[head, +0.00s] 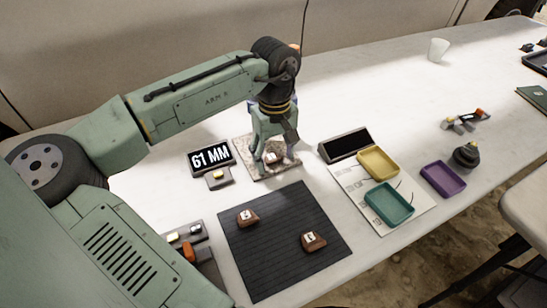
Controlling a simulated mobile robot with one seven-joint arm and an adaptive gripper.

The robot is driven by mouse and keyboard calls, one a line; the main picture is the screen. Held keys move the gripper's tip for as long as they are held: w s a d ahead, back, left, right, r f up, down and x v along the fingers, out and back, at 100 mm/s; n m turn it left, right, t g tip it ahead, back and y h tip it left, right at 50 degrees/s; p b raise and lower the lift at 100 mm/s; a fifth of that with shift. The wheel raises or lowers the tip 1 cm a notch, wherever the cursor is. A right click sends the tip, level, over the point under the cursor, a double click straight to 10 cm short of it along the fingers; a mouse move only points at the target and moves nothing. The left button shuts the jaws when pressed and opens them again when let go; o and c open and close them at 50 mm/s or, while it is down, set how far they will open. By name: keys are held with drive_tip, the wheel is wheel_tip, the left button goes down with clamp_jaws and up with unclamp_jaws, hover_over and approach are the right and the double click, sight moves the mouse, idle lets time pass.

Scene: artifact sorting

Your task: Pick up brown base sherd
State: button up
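A small brown sherd with a white label (272,157) sits on a speckled stone-like plate (249,148), below and between the fingers of my gripper (273,156). The fingers are apart and reach down on both sides of it; I cannot tell whether they touch it. Two more brown sherds with white labels lie on the dark ribbed mat: one at its upper left (247,218), one at its right (313,241). The labels are too small to read surely, so I cannot tell which sherd is the base sherd.
A display reading "61 MM" (210,156) stands left of the plate. A dark panel (345,145), yellow tray (378,162), teal tray (388,203) and purple tray (443,179) are to the right. The dark mat (275,265) lies in front.

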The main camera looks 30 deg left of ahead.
drive_tip(key=c, duration=0.9)
drive_tip(key=shift+r, duration=0.1)
